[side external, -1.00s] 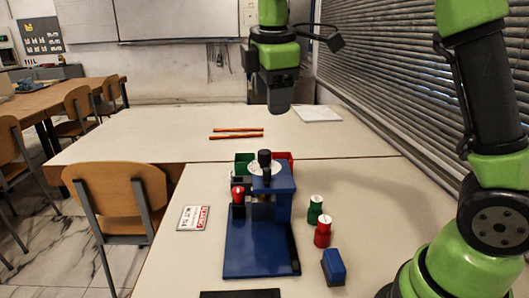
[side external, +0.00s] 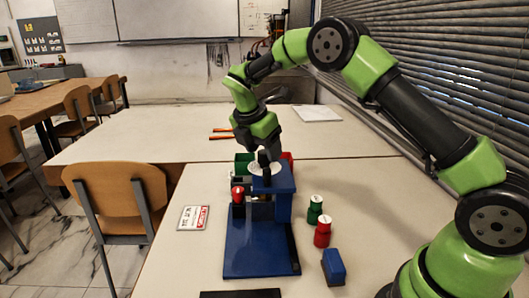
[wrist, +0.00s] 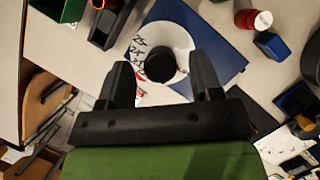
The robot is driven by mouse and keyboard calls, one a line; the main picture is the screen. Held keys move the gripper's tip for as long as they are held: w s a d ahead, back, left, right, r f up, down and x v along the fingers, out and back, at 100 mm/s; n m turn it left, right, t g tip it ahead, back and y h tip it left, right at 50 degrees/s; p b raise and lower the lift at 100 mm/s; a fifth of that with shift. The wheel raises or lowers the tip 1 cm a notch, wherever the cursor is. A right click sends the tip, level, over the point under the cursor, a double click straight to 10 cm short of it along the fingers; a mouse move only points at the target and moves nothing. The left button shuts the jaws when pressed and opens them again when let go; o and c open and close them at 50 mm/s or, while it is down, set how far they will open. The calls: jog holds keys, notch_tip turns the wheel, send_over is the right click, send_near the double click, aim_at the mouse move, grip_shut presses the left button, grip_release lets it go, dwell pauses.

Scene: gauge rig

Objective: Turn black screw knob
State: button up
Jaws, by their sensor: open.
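The black screw knob (wrist: 160,67) stands at the centre of a white numbered dial (wrist: 180,38) on the blue gauge rig (side external: 258,240). In the side view the knob (side external: 264,157) shows on top of the rig, partly covered by my gripper. My gripper (wrist: 164,80) is open. In the wrist view its two fingers lie to the left and right of the knob, with gaps on both sides. In the side view my gripper (side external: 266,150) is just above or at the knob; I cannot tell its exact height.
A red-topped part (side external: 238,194) is on the rig's left. Green (side external: 315,209) and red (side external: 322,234) weights and a blue block (side external: 334,266) stand to the right. Green (side external: 243,161) and red (side external: 287,157) bins are behind. A sign plate (side external: 193,218) lies left.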

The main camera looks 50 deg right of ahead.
jog(key=shift+x, duration=0.8)
jog(key=c, duration=0.9)
jog(key=shift+m, duration=0.4)
jog(key=m+g, duration=0.1)
jog(key=m, duration=0.1)
jog(key=m+g, duration=0.1)
jog(key=m, duration=0.1)
jog(key=shift+m+y, duration=0.4)
jog(key=m+g+y, duration=0.1)
jog(key=m, duration=0.3)
jog(key=shift+m, duration=0.4)
jog(key=shift+g, duration=0.3)
